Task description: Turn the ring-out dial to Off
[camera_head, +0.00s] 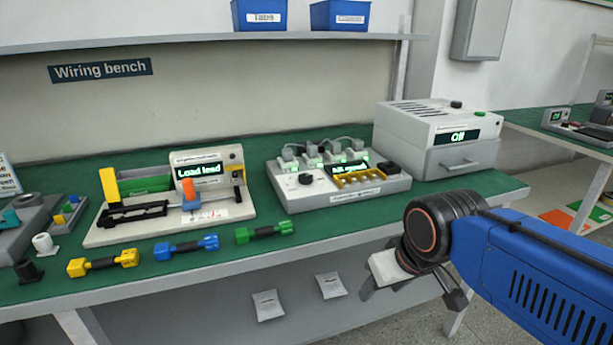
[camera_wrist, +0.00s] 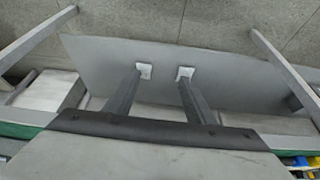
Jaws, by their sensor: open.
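A black dial (camera_head: 306,179) sits on the left front of the grey tester (camera_head: 330,197) on the green bench; I take it as the ring-out dial. Its pointer setting is too small to read. The tester has a small lit display (camera_head: 349,168), a yellow rack (camera_head: 358,178) and several grey plugs with cables along its back. My gripper (camera_head: 372,284) is in front of the bench edge, right of and below the tester, clear of it. In the wrist view its two fingers (camera_wrist: 165,72) are apart with nothing between them, over the grey lower shelf.
A "Load lead" station (camera_head: 215,188) stands left on the bench (camera_head: 330,221). Yellow (camera_head: 103,263), blue (camera_head: 187,247) and green (camera_head: 264,232) handled tools lie along the front edge. A grey box reading "Off" (camera_head: 440,140) stands right of the tester. Two packets (camera_head: 268,305) lie below.

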